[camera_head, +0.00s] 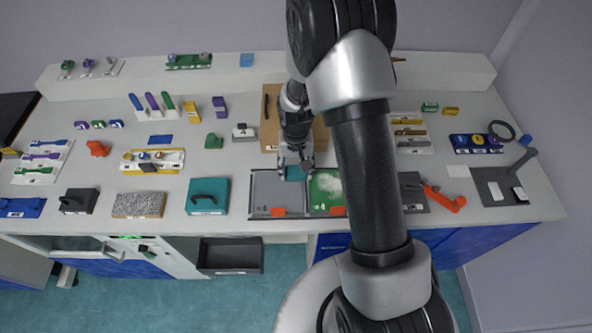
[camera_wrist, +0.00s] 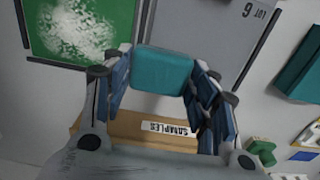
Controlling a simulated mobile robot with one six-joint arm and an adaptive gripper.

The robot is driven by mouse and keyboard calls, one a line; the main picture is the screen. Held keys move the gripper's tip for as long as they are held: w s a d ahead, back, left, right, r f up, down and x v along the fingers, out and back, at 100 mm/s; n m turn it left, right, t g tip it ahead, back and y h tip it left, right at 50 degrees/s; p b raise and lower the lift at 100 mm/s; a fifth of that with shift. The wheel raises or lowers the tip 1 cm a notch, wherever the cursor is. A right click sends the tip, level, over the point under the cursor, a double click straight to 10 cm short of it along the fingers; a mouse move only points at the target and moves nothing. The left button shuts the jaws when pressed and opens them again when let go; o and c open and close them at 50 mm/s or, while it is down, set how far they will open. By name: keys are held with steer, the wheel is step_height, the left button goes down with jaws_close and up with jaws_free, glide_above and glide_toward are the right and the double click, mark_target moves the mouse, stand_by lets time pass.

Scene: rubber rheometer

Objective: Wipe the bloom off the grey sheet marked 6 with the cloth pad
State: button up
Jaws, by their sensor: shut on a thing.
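My gripper (camera_head: 294,160) is shut on a teal cloth pad (camera_wrist: 163,70); both fingers press its sides in the wrist view. The pad also shows in the head view (camera_head: 293,173), at the back edge of the two framed sheets. The grey sheet marked 6 (camera_wrist: 205,28) lies flat in a dark frame; it is left of the green sheet in the head view (camera_head: 275,193). No white patch shows on its visible part. The green sheet (camera_wrist: 45,25) bears a white powdery patch. The pad overlaps the grey sheet's edge in the picture; I cannot tell if they touch.
A brown board (camera_wrist: 110,127) labelled SAMPLES lies behind the sheets. A teal block with a black handle (camera_head: 208,202) stands left of the grey sheet. Orange tags (camera_head: 278,212) sit at the front edge. My arm hides part of the bench right of the green sheet.

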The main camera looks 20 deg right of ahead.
steer(key=shift+r+p, duration=1.15)
steer(key=shift+r, duration=0.85)
